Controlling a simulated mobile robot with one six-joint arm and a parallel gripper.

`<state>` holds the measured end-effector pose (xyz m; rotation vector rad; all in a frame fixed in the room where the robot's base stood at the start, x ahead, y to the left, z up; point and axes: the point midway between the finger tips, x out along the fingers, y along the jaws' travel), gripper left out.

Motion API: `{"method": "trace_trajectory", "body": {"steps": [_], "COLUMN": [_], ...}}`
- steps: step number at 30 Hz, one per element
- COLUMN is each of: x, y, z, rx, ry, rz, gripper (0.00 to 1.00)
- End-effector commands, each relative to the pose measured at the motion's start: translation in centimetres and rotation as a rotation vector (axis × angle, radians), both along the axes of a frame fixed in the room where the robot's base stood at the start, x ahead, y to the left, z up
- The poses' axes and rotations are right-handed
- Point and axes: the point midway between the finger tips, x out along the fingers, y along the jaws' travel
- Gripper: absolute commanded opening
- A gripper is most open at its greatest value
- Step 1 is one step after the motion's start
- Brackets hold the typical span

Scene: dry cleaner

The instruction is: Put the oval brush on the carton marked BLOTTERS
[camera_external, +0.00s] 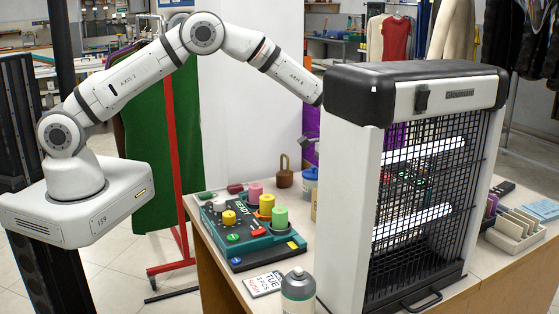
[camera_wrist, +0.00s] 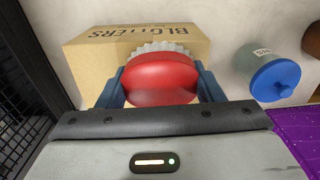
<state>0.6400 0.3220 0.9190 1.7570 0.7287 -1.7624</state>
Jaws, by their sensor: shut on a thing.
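My gripper (camera_wrist: 160,88) is shut on the oval brush (camera_wrist: 161,82), which has a red oval back and pale bristles. A blue finger grips it at each side. The tan carton marked BLOTTERS (camera_wrist: 88,66) lies beyond the brush in the wrist view, and the brush hides part of its lettering and side. I cannot tell whether the brush touches the carton. In the external view, the large black and white machine hides the end of my arm, and the brush cannot be made out there.
The caged machine (camera_external: 348,180) stands tall on the counter; its dark grille (camera_wrist: 22,100) is close at left in the wrist view. A blue-lidded jar (camera_wrist: 275,80) stands right of the carton. A green-black control box (camera_external: 246,240) and a spray can (camera_external: 298,290) occupy the counter's front.

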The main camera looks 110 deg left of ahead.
Motion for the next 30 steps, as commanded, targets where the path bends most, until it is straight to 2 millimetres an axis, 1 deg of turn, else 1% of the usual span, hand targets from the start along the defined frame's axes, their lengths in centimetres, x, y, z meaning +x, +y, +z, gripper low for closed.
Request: {"method": "trace_trajectory", "body": {"steps": [6,10,11,18,26,29,30], "x": [0.0,0.0,0.0,0.0,0.0,0.1,0.1], "y": [0.0,0.0,0.0,0.0,0.0,0.0,0.1], "z": [-0.1,-0.5,-0.4,-0.3,-0.2,0.4,0.8], "rx": [0.001,0.001,0.001,0.001,0.001,0.002,0.003], "ry": [-0.002,-0.002,-0.002,-0.002,-0.002,-0.004,-0.006], "rz": [0.0,0.0,0.0,0.0,0.0,0.0,0.0], "gripper": [0.37,0.37,0.62,0.82,0.82,0.82,0.82]}}
